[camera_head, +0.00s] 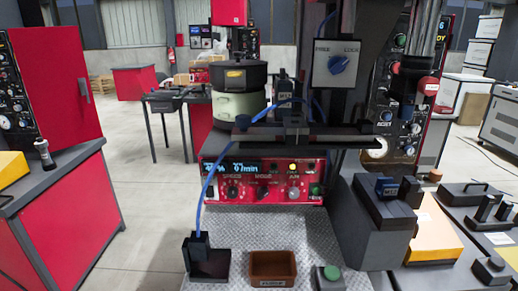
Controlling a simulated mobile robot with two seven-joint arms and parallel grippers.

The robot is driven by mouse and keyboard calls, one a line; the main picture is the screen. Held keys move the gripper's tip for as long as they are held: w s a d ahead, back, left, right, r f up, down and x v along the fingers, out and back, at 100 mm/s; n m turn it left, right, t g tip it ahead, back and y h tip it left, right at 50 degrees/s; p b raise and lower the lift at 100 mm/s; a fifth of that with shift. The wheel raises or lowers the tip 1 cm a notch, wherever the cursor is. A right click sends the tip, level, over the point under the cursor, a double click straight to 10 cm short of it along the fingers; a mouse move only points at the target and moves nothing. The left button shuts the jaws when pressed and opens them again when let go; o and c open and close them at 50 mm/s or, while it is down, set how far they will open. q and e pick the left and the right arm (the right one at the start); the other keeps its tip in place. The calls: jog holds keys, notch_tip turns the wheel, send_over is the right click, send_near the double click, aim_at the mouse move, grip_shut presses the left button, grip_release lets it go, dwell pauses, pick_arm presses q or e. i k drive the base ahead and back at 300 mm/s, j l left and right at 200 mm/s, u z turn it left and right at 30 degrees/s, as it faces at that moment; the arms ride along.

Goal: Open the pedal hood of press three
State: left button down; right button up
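I cannot make out a label naming press three. A machine at the right has an upright control panel (400,105) with a RESET button, a gauge and a red knob. Low beside it sits an orange-yellow sloped cover (430,238) with a dark base, which could be a pedal hood; it appears closed, and I cannot see any pedal. A similar yellow cover (12,167) lies on the red cabinet at the left. Neither of my grippers shows in the head view.
The bowl feeder (240,105) stands on a red control box (265,182) at the centre. A metal plate (330,238) holds a brown bin (272,268) and a green button (332,273). Dark handled blocks (488,210) lie at the right. Open floor (130,180) is left of centre.

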aim_at(434, 238)
jog(key=z, duration=1.3)
jog(key=i+l, duration=0.1)
jog(key=l, duration=0.15)
jog(key=i+l, duration=0.15)
